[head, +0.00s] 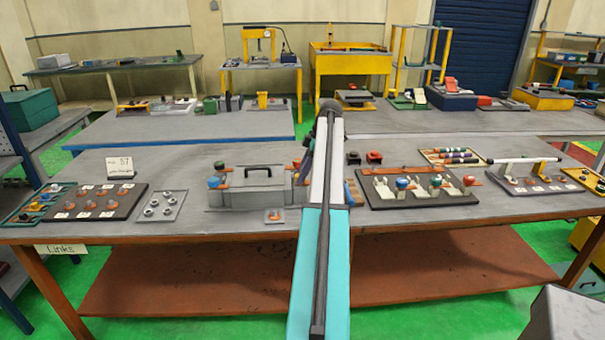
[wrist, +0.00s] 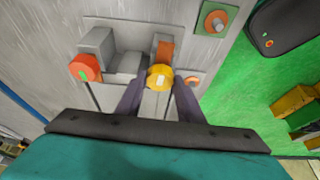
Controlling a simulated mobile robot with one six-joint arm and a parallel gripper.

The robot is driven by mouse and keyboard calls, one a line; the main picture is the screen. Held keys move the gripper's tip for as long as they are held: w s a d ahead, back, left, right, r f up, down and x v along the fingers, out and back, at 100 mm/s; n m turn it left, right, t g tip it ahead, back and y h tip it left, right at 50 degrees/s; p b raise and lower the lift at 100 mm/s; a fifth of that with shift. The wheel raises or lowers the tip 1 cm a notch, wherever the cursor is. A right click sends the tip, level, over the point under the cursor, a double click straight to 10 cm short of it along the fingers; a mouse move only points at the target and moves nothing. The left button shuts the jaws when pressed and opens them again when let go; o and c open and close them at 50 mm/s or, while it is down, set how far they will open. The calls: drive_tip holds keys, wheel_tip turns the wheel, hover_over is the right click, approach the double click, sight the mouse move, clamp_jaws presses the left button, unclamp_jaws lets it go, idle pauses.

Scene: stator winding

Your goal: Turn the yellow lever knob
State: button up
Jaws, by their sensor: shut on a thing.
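The yellow lever knob (wrist: 160,77) shows in the middle of the wrist view, a round cap with a small pale mark, at the end of a grey bar. My gripper (wrist: 158,90) has a dark finger on each side of it and is shut on it. An orange-red knob (wrist: 86,68) with a green mark sits to the left, next to grey blocks (wrist: 126,64). An orange piece (wrist: 166,50) stands just beyond the yellow knob. In the head view my arm hides the yellow knob and my gripper.
In the wrist view a square plate with a bolt (wrist: 215,22) lies at upper right, near the table edge. In the head view a grey box with a handle (head: 262,188) stands left of my arm, and a dark board with coloured knobs (head: 385,199) lies right of it.

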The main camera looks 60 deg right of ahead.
drive_tip(key=shift+s+a+f, duration=0.1)
drive_tip(key=shift+f, duration=0.2)
drive_tip(key=o, duration=1.1)
drive_tip(key=shift+c, duration=0.2)
drive_tip(key=shift+r, duration=0.15)
drive_tip(key=shift+v, duration=0.8)
drive_tip(key=b+v, duration=0.2)
drive_tip(key=v, duration=1)
drive_tip(key=shift+r, duration=0.1)
